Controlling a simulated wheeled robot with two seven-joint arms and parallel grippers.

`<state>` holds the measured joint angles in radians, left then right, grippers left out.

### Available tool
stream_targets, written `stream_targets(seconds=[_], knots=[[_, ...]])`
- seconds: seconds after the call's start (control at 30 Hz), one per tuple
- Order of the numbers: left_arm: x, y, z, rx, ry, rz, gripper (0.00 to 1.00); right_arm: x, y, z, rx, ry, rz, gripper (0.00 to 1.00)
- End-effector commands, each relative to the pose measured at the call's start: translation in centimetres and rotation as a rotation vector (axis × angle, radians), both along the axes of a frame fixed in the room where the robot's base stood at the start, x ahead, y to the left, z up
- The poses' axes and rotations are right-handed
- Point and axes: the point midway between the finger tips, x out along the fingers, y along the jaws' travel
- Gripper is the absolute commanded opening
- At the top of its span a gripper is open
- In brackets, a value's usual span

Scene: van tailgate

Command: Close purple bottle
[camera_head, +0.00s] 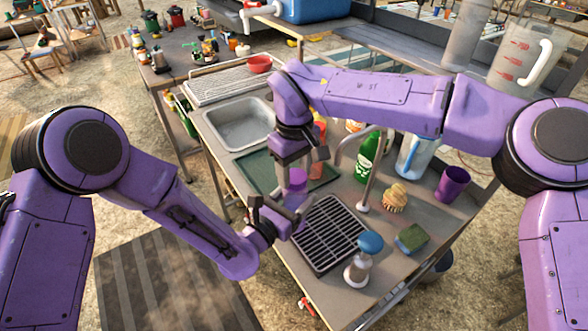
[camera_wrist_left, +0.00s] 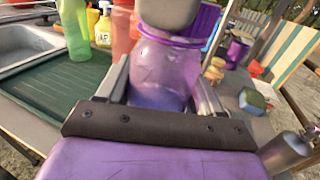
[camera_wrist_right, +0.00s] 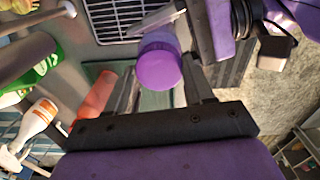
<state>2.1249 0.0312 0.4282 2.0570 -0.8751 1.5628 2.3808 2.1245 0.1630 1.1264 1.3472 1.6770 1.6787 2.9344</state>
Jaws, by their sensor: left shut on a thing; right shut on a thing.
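The translucent purple bottle (camera_wrist_left: 165,72) stands upright between the fingers of my left gripper (camera_wrist_left: 163,92). It shows small in the head view (camera_head: 294,201), with my left gripper (camera_head: 274,214) shut on its body. My right gripper (camera_head: 298,157) comes from above and is shut on the purple lid (camera_wrist_right: 160,70), which also shows in the head view (camera_head: 297,177). The lid is over the bottle's mouth. A grey fingertip of my right gripper hides part of the bottle's top in the left wrist view. I cannot tell whether the lid is fully seated.
A black drying rack (camera_head: 327,235) lies beside the bottle, with a green mat (camera_head: 262,172) behind it. A green bottle (camera_head: 367,158), brush (camera_head: 395,197), sponge (camera_head: 411,238), purple cup (camera_head: 453,184) and pump bottle (camera_head: 358,268) stand to the right. The sink (camera_head: 240,124) is behind.

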Motion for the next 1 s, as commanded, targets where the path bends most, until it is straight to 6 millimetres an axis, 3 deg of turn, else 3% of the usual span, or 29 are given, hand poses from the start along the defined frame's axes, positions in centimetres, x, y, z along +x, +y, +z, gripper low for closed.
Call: stream_targets(seconds=[0.2, 0.23, 0.3, 0.57, 0.83, 1.0], knots=[[0.0, 0.2, -0.3, 0.002, 0.007, 0.005, 0.00, -0.2, 0.0, 0.0, -0.001, 0.006, 0.001, 0.20], [0.0, 0.2, -0.3, 0.003, 0.007, 0.006, 0.00, -0.2, 0.0, 0.0, 0.000, 0.006, 0.001, 0.62], [0.0, 0.2, -0.3, 0.003, 0.007, 0.005, 0.00, -0.2, 0.0, 0.0, 0.000, 0.005, 0.002, 0.78], [0.0, 0.1, -0.3, 0.004, 0.006, 0.002, 0.00, -0.1, 0.0, 0.1, 0.000, 0.003, 0.003, 0.78], [-0.1, 0.1, -0.3, 0.004, 0.006, 0.001, 0.00, 0.0, 0.0, 3.5, 0.001, -0.001, 0.003, 0.78], [-0.1, 0.1, -0.3, 0.004, 0.006, 0.001, 0.00, -0.1, 0.0, 4.5, 0.000, 0.001, 0.005, 0.78]])
